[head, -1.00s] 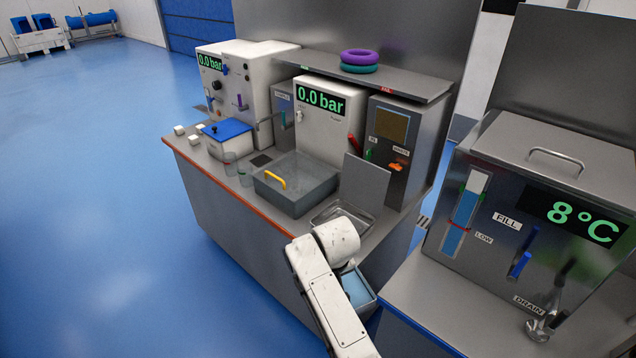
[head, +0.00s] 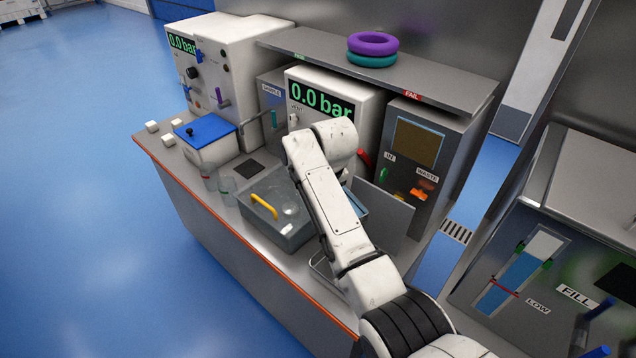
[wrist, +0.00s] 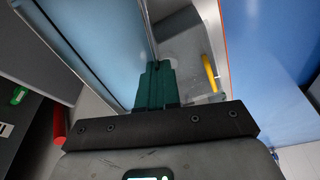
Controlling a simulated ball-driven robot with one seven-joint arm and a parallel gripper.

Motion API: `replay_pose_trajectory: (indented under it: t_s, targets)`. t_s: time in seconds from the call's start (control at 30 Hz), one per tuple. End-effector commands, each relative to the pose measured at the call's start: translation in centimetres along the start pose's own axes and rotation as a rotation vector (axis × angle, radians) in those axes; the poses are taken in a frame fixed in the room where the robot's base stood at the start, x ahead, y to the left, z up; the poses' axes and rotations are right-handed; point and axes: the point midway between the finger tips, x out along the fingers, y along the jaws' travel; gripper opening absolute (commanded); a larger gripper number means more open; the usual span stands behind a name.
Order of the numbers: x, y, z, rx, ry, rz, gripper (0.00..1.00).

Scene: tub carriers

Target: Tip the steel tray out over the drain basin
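The steel tray (wrist: 149,38) fills the left of the wrist view, with pale blue water inside it. My gripper (wrist: 155,82) has its dark green fingers together on the tray's rim. In the head view my arm hides the gripper, and only a blue part of the tray (head: 357,206) shows beside the arm, above the bench. The shallow steel drain basin (head: 319,266) lies below on the bench, mostly hidden behind my arm. A grey upright plate (head: 388,208) stands at its back. I cannot tell how far the tray is tilted.
Clear beakers (head: 222,187) and a blue-lidded box (head: 207,140) are farther left. Cabinets and a shelf with two rings (head: 373,45) line the back.

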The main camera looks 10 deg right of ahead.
Motion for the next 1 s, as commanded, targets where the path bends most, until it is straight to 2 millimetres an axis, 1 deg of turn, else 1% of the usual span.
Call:
replay_pose_trajectory:
  t_s: [0.17, 0.47, 0.6, 0.7, 1.0]
  targets:
    - [0.2, 0.0, 0.3, 0.000, 0.077, -0.001, 0.00]
    - [0.6, 0.0, 1.4, 0.002, 0.356, 0.000, 0.00]
    - [0.7, 0.0, 1.6, 0.001, 0.428, 0.001, 0.00]
    - [0.8, 0.0, 1.9, 0.002, 0.471, 0.002, 0.00]
    - [1.0, 0.0, 2.2, 0.002, 0.523, 0.000, 0.00]
